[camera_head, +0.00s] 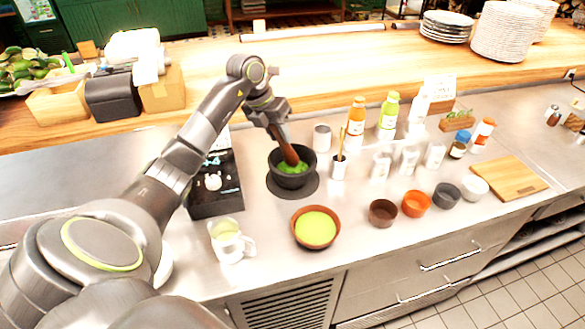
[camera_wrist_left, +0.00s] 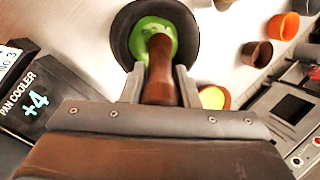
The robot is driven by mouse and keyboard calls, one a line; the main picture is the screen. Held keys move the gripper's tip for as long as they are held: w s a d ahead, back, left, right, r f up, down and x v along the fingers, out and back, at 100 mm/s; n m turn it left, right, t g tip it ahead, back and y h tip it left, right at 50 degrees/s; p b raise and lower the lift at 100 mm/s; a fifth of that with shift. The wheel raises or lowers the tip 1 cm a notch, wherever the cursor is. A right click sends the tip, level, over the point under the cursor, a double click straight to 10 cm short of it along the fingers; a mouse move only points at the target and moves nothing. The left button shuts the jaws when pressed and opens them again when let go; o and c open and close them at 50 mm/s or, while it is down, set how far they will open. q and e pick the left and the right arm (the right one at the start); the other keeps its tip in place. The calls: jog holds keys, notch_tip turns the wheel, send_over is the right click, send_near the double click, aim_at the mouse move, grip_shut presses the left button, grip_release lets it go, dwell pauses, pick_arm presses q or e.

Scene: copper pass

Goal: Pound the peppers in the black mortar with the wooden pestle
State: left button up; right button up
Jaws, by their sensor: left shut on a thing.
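The black mortar (camera_head: 290,179) stands upright on a dark round mat (camera_head: 308,193) on the steel counter. Green peppers (camera_head: 292,168) lie inside it. My left gripper (camera_head: 275,124) is above the mortar and shut on the brown wooden pestle (camera_head: 287,147). The pestle is tilted slightly, and its lower end is inside the mortar at the green contents. The left wrist view shows the pestle (camera_wrist_left: 160,62) between the fingers, reaching into the mortar (camera_wrist_left: 124,32). The pestle's tip is hidden among the green. My right gripper is not in view.
A brown bowl with light green contents (camera_head: 315,226) stands in front of the mortar. A glass mug (camera_head: 230,241) and a dark pan cooler (camera_head: 214,183) are at left. Bottles (camera_head: 356,116), small bowls (camera_head: 416,203) and a cutting board (camera_head: 508,179) are at right.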

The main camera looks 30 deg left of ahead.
aim_at(279, 142)
pick_arm(q)
jog(key=shift+f, duration=0.1)
jog(key=shift+f+b, duration=1.25)
jog(key=shift+f, duration=0.25)
jog(key=shift+r+p, duration=1)
jog(key=shift+r, duration=0.6)
jog(key=shift+f, duration=0.15)
jog(key=shift+f+b, duration=1.3)
jog(key=shift+f, duration=0.1)
jog(key=shift+r+p, duration=0.75)
jog(key=shift+r, duration=0.75)
